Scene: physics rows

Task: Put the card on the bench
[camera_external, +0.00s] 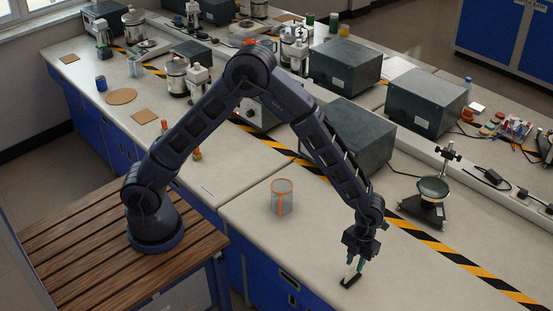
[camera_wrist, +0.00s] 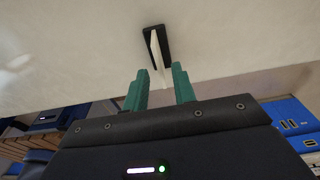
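A thin white card (camera_wrist: 158,55) stands on edge in a small black holder (camera_wrist: 152,31) on the bench (camera_wrist: 80,60). In the external view the card (camera_external: 350,270) shows as a pale strip above the holder (camera_external: 350,282), on the bench (camera_external: 310,240) near its front edge. My gripper (camera_wrist: 159,72) has two green fingers set apart, with the near end of the card between them and gaps showing on both sides. In the external view my gripper (camera_external: 354,264) points down just over the holder; its fingers partly hide the card.
A round dish on a stand (camera_external: 430,190) is to the right. The bench around the holder is clear.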

